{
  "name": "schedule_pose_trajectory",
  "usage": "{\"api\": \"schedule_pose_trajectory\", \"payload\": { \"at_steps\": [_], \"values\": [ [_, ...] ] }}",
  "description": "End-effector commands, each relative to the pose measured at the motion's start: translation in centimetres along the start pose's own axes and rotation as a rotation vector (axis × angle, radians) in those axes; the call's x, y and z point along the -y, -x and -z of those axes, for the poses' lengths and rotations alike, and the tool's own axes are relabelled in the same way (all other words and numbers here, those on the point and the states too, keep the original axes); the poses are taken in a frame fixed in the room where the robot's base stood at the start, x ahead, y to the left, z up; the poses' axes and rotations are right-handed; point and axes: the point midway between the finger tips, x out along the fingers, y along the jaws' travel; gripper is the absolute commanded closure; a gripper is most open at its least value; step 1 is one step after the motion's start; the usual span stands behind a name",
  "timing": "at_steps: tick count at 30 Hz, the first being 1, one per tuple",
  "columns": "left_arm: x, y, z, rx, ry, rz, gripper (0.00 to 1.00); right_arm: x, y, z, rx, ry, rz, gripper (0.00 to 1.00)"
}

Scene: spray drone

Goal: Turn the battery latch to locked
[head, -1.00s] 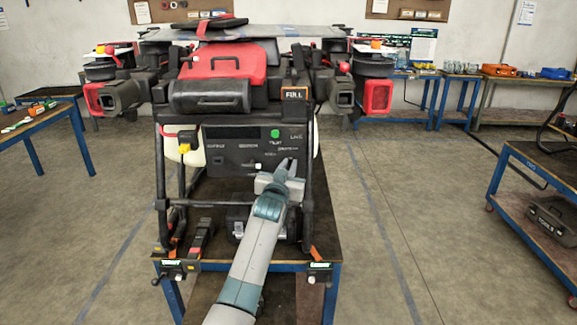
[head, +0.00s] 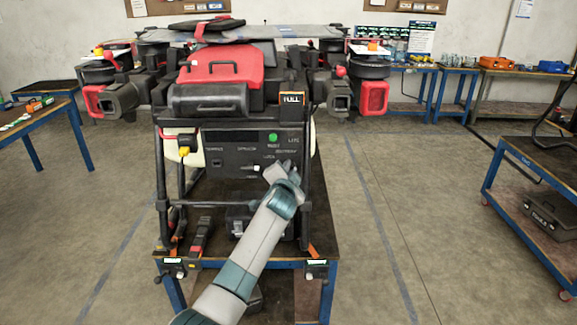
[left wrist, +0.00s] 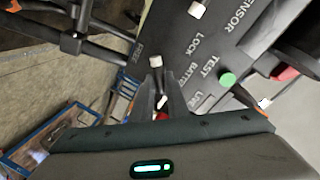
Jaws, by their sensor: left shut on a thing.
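The drone's dark control panel (head: 232,158) faces me under its body, with white lettering such as LOCK, BATT and LIVE. It also shows turned in the left wrist view (left wrist: 185,40). My left gripper (head: 288,168) reaches the panel's right half. In the left wrist view its fingers (left wrist: 160,76) are together at a small pale knob, the battery latch (left wrist: 155,62), and are shut on it. The head view hides this latch behind the gripper, and I cannot tell its exact angle. My right gripper is not in view.
A green button (head: 272,138) and another white knob (head: 257,168) sit close to the gripper. The drone's black frame leg (head: 306,190) stands just to the right. The drone rests on a blue-legged table (head: 318,243). Open floor lies on both sides.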

Motion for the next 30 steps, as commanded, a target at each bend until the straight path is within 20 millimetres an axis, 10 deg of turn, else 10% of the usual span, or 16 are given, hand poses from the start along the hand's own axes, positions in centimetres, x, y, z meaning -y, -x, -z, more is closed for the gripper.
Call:
{"api": "schedule_pose_trajectory", "payload": {
  "at_steps": [30],
  "values": [
    [-0.6, -0.1, 0.1, 0.129, -0.643, 0.001, 1.0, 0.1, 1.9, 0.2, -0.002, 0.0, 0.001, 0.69]
  ]
}}
